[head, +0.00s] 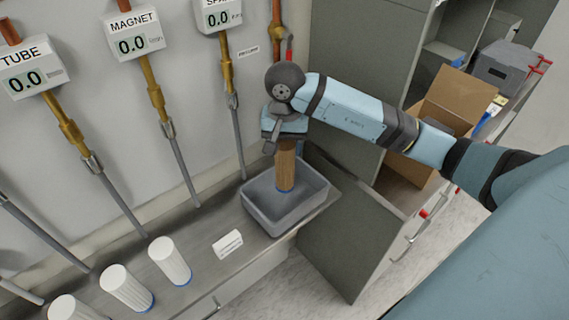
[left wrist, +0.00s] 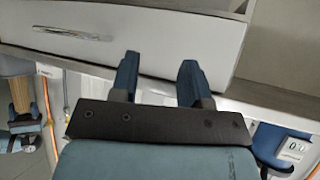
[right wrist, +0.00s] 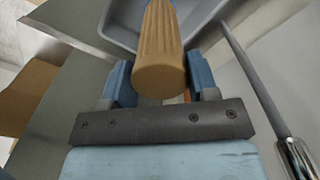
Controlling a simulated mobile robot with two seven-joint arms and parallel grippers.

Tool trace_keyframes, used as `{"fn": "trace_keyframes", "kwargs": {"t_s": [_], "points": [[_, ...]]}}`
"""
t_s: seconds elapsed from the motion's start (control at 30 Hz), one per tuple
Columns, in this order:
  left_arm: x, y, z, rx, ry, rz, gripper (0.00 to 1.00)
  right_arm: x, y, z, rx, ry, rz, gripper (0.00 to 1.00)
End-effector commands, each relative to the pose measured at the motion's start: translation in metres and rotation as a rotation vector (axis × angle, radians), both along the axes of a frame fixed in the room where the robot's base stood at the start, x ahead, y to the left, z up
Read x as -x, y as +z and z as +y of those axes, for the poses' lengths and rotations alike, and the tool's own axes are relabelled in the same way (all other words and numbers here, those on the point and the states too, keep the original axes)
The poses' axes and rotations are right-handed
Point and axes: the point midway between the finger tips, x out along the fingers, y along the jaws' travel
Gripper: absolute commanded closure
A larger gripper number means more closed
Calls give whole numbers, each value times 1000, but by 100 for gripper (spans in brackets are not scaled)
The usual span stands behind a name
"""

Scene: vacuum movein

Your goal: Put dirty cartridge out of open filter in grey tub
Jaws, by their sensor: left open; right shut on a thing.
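The dirty cartridge (head: 286,166) is a brown, ribbed cylinder with a blue lower end. It hangs upright from my right gripper (head: 284,137), which is shut on its top end. Its lower end is over or inside the grey tub (head: 262,213); I cannot tell whether it touches the floor. The right wrist view shows the cartridge (right wrist: 160,55) between the fingers, with the tub (right wrist: 120,22) beyond. My left gripper (left wrist: 157,80) is open and empty in the left wrist view, near a drawer front. The open filter does not show clearly.
Several white cartridges with blue ends (head: 170,261) stand on the bench left of the tub, by a small label card (head: 228,244). Pipes and gauges (head: 133,35) line the wall. An open cabinet door (head: 354,228) and a cardboard box (head: 450,103) are at right.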

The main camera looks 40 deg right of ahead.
Motion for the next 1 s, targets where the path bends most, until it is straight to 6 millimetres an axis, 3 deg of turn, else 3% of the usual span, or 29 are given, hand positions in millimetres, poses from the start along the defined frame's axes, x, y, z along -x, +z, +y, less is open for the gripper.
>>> {"fn": "trace_keyframes", "kwargs": {"t_s": [0.1, 0.37, 0.53, 0.97, 1.0], "points": [[-2, 6, 0, 0, 0, -6, 57, 0, -19, 0, -1, -1, 2, 90], [-3, 10, 1, 0, 2, -10, 57, 0, -39, 0, -1, 0, 1, 90], [-3, 13, 1, 0, 2, -9, 57, 1, -64, 0, -1, 0, 2, 90], [-3, 5, 1, 0, 3, -6, 57, 0, -73, 0, 1, 1, -3, 90], [-2, 6, 1, 0, 3, -5, 57, 0, -71, 0, 0, 1, -2, 37]]}}
